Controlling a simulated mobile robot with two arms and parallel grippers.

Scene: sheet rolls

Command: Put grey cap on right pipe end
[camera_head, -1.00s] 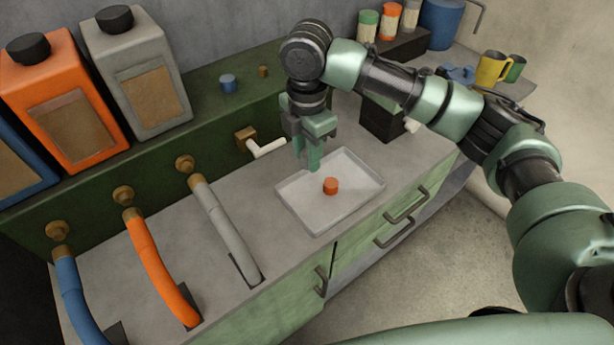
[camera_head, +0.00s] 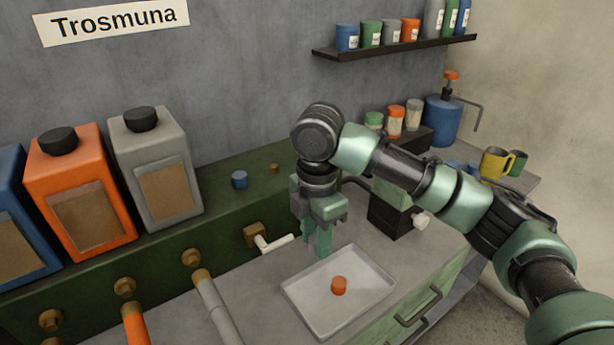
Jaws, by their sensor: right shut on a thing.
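A short brass pipe end (camera_head: 274,168) stands uncovered on the green ledge. A blue cap (camera_head: 240,179) sits to its left on the same ledge; what is under it is hidden. My right gripper (camera_head: 318,250) points down at the back edge of the tray, in front of the ledge and to the right of the brass pipe end. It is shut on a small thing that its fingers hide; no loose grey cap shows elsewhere. An orange cap (camera_head: 339,285) lies in the white tray (camera_head: 318,322). My left gripper is out of view.
A white-handled brass tap (camera_head: 255,234) juts out left of the gripper. Grey (camera_head: 158,165) and orange (camera_head: 80,190) canisters stand on the ledge at left. A dark box (camera_head: 393,212) stands right of the gripper. Grey (camera_head: 217,312) and orange hoses lie front left.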

